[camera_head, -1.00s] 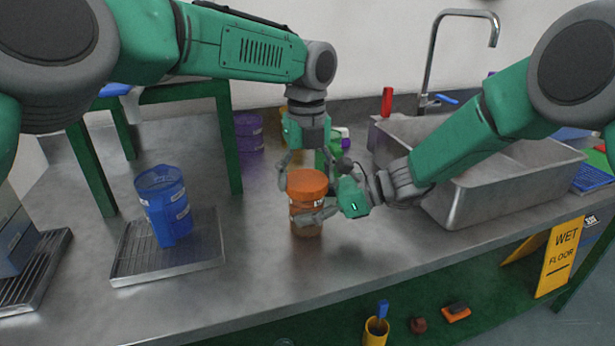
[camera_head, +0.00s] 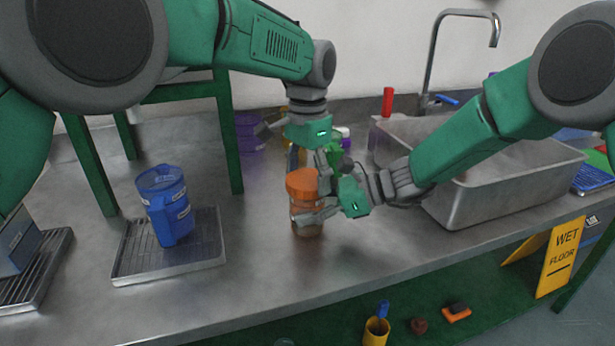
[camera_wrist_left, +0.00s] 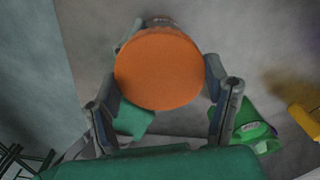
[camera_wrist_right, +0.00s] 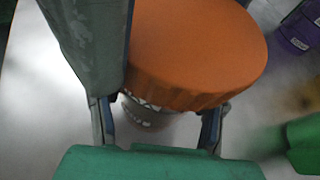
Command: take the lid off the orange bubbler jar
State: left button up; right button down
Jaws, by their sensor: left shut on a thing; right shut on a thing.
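The orange bubbler jar (camera_head: 308,220) stands on the steel bench, with its orange lid (camera_head: 302,184) at its top. My left gripper (camera_head: 315,172) comes down from above, shut on the lid; one finger shows at its right. In the left wrist view the round lid (camera_wrist_left: 160,66) sits between the fingers. My right gripper (camera_head: 318,214) is shut on the jar body from the right, below the lid. In the right wrist view the lid (camera_wrist_right: 195,50) overhangs and covers most of the jar (camera_wrist_right: 150,112). I cannot tell whether lid and jar are apart.
A blue jug (camera_head: 165,205) stands on a wire-topped tray (camera_head: 205,262) at left, near a green stand (camera_head: 232,150). Purple containers (camera_head: 248,133) and a green item (camera_head: 338,152) are behind the jar. A steel sink (camera_head: 510,185) is at right. The front bench is clear.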

pick_arm(q)
jog(key=shift+w+d+n, duration=0.1)
jog(key=shift+d+n, duration=0.1)
jog(key=shift+n, duration=0.5)
jog(key=o, duration=1.3)
jog(key=shift+a, duration=0.1)
